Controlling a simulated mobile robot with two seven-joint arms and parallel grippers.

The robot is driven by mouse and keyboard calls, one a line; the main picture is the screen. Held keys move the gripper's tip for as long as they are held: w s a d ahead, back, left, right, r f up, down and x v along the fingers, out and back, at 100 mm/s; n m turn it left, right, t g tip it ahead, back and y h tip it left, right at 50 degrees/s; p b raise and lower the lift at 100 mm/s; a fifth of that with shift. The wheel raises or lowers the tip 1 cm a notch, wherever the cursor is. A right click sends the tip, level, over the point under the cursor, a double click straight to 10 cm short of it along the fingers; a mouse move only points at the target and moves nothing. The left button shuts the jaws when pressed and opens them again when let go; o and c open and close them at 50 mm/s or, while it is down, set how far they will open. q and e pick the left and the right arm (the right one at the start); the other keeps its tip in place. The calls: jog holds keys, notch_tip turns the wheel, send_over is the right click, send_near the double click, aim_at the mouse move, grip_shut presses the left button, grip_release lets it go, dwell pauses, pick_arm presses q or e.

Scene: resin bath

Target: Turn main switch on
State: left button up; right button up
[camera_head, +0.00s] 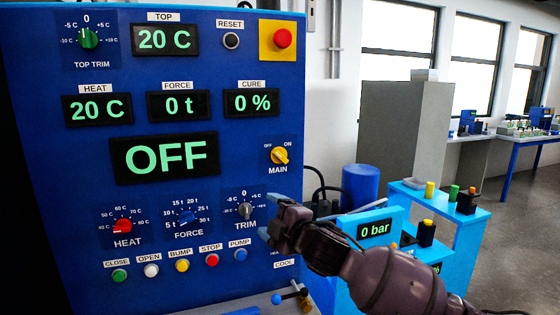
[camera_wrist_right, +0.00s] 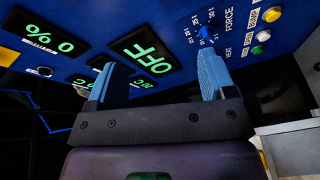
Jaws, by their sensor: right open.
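The main switch (camera_head: 279,156) is a yellow rotary knob on the blue control panel (camera_head: 230,185), between OFF at its upper left and ON at its upper right. Its pointer is too small to read surely. The big display (camera_head: 165,156) above the dials reads OFF. My right gripper (camera_head: 269,219) is in front of the panel, below the switch and just right of the TRIM knob (camera_head: 245,210), apart from the switch. In the right wrist view my right gripper (camera_wrist_right: 160,80) is open, with nothing between its blue fingers. My left gripper is not in view.
A red emergency button (camera_head: 283,38) on a yellow plate sits above the switch. HEAT (camera_head: 122,226) and FORCE (camera_head: 187,217) dials and a row of coloured buttons are lower left.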

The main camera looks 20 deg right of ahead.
aim_at(281, 159)
jog(key=w+d+r+n+t+h, duration=0.1)
jog(key=w+d+r+n+h, duration=0.5)
jog(key=r+n, duration=0.3)
jog(key=w, duration=0.9)
jog(key=shift+w+d+f, duration=0.1)
jog(key=shift+d+f, duration=0.15)
jog(key=shift+f, duration=0.05)
jog(key=shift+c, duration=0.2)
jog(key=c, duration=0.9)
jog(key=shift+m+p, duration=0.3)
